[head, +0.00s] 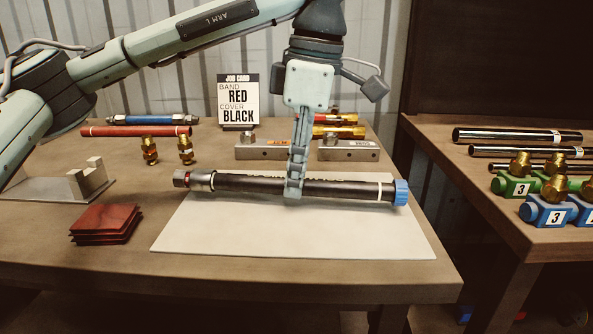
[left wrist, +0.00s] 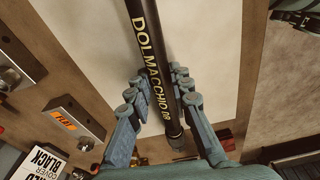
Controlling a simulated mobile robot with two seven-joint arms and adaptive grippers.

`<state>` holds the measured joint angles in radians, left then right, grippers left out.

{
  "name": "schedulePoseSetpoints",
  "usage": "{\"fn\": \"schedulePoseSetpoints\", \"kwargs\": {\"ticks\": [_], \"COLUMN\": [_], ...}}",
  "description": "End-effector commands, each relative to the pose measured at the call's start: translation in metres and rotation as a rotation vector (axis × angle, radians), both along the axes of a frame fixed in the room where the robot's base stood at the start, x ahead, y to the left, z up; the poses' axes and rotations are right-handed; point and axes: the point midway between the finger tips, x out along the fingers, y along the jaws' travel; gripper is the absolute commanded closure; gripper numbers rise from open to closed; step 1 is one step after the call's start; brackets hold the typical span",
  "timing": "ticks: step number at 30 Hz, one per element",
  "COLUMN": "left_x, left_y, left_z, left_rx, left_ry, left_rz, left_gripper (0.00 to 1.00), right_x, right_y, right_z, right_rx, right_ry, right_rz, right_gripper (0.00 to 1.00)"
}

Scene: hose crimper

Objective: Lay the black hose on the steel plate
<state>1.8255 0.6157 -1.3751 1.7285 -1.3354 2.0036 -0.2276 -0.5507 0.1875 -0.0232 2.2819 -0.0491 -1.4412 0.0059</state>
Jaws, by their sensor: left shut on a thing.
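The black hose (head: 345,188) lies crosswise over the pale flat plate (head: 290,235), with a metal fitting at its left end and a blue cap at its right end. My left gripper (head: 296,184) comes down from above and is shut on the hose near its middle. In the left wrist view the fingers (left wrist: 163,88) are on both sides of the hose (left wrist: 152,40), which has yellow lettering, with the plate (left wrist: 215,50) behind. I cannot tell whether the hose touches the plate. My right gripper is not in view.
Behind the plate stand metal blocks (head: 262,150) and a job card (head: 238,103). Red sheets (head: 105,224) and a grey bracket (head: 75,185) are at left. Other hoses (head: 137,131) and brass fittings (head: 150,151) lie at back left. A second table (head: 500,228) holds black tubes and numbered blocks.

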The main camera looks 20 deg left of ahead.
Motion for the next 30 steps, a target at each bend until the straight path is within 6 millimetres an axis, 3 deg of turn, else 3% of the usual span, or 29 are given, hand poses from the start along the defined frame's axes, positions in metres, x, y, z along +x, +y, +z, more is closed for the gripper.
{"fn": "schedulePoseSetpoints", "kwargs": {"ticks": [26, 27, 30], "left_x": [0.0001, 0.0001, 0.0001], "left_y": [0.0001, 0.0001, 0.0001], "left_z": [-0.0104, -0.0104, -0.01], "left_rx": [0.0, 0.0, 0.0], "left_ry": [-0.001, -0.001, -0.001], "left_rz": [0.0, 0.001, 0.0], "left_gripper": [1.0, 0.79, 0.66], "right_x": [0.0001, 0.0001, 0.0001], "right_y": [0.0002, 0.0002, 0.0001], "right_z": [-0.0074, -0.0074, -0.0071], "right_rx": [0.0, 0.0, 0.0], "right_ry": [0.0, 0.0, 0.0], "right_rz": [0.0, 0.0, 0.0], "right_gripper": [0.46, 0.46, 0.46]}}
